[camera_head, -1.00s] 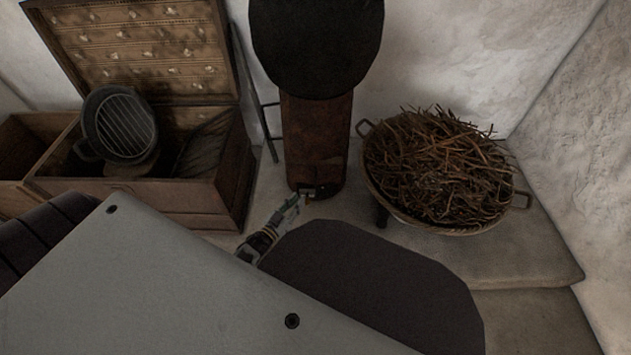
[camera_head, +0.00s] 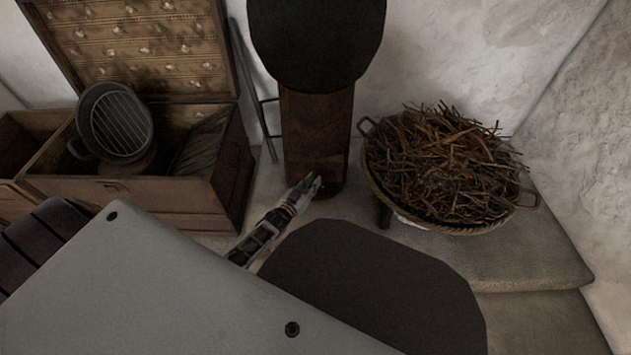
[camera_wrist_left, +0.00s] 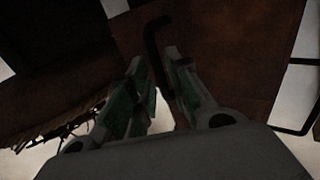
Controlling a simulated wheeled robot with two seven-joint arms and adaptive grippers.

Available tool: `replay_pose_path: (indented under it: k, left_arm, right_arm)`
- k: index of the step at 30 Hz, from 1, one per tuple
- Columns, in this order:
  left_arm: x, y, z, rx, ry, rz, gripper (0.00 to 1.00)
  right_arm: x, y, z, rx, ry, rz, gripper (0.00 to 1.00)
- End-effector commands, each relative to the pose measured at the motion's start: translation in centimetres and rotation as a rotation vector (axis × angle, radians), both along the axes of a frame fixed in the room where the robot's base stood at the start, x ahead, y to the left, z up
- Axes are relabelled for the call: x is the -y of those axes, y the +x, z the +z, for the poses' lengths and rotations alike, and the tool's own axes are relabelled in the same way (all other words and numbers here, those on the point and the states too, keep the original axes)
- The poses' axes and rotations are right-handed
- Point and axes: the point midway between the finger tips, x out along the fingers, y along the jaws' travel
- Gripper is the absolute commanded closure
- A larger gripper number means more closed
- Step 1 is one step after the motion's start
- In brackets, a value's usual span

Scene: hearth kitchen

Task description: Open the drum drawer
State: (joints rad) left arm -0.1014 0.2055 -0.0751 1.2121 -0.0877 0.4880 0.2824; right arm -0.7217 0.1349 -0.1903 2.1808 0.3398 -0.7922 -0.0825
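The drum (camera_head: 316,135) is a rust-brown upright body under a wide dark round top, against the back wall. It also fills much of the left wrist view (camera_wrist_left: 225,45). My left gripper (camera_head: 312,184) is at the drum's lower front, and its fingers hide the drawer handle in the head view. In the left wrist view the gripper (camera_wrist_left: 155,62) has its two fingers apart. A dark bent handle (camera_wrist_left: 151,34) shows at and between the fingertips; I cannot tell whether they touch it. The drawer's edges are not clear. My right gripper is not in view.
A wicker basket (camera_head: 400,205) of twigs stands right of the drum on a stone ledge (camera_head: 535,265). An open wooden chest (camera_head: 185,200) with a round grill pan (camera_head: 120,125) stands to the left. A thin metal stand (camera_head: 265,115) leans behind the drum.

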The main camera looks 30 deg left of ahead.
Motion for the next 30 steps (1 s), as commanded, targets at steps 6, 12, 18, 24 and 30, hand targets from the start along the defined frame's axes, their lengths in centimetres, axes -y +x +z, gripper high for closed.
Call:
replay_pose_path:
  k: [6,12,18,24,30]
  left_arm:
    - [0.2,1.6,-0.2,-0.001,-0.001,0.000,0.81]
    - [0.3,2.2,0.0,-0.001,-0.001,0.000,0.81]
    - [0.3,2.2,0.0,-0.001,-0.001,0.000,0.81]
    - [0.3,2.2,0.0,-0.001,-0.001,0.000,0.96]
    - [0.3,2.2,0.0,-0.001,-0.001,0.001,1.00]
  right_arm:
    - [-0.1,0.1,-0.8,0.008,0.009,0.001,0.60]
    - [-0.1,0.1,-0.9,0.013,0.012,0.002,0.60]
    - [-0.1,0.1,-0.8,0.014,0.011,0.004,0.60]
    - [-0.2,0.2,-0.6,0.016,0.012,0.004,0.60]
    - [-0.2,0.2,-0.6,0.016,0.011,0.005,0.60]
